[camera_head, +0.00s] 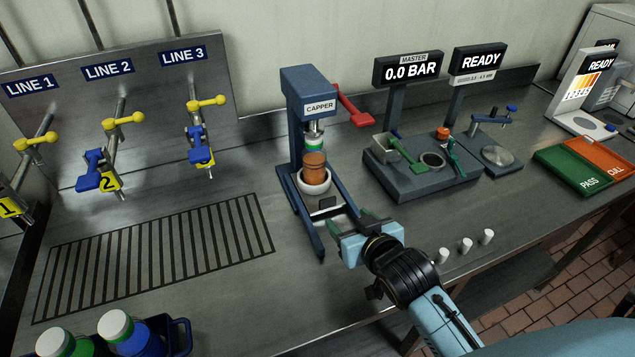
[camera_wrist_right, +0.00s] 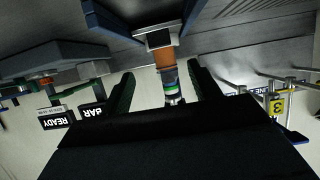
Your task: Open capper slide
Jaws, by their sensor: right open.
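The blue capper (camera_head: 307,88) stands in the middle of the counter, with a red lever on its right side. Its slide has a round white holder (camera_head: 314,187) with an orange-brown bottle (camera_head: 314,168) upright in it, under the green-and-white capping head (camera_head: 315,142). A small dark block (camera_head: 327,203) is at the slide's front between the two rails; a block also shows in the wrist view (camera_wrist_right: 158,39). My right gripper (camera_head: 346,223) is open and empty, just in front of the block at the right rail. Contact cannot be told. My left gripper is out of view.
A dark grey station (camera_head: 420,185) with a green-handled tool stands right of the capper. Three small white cylinders (camera_head: 466,245) stand near the front edge. A drain grate (camera_head: 160,255) lies left. Valve handles of lines 2 and 3 are on the back-left panel (camera_head: 150,65).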

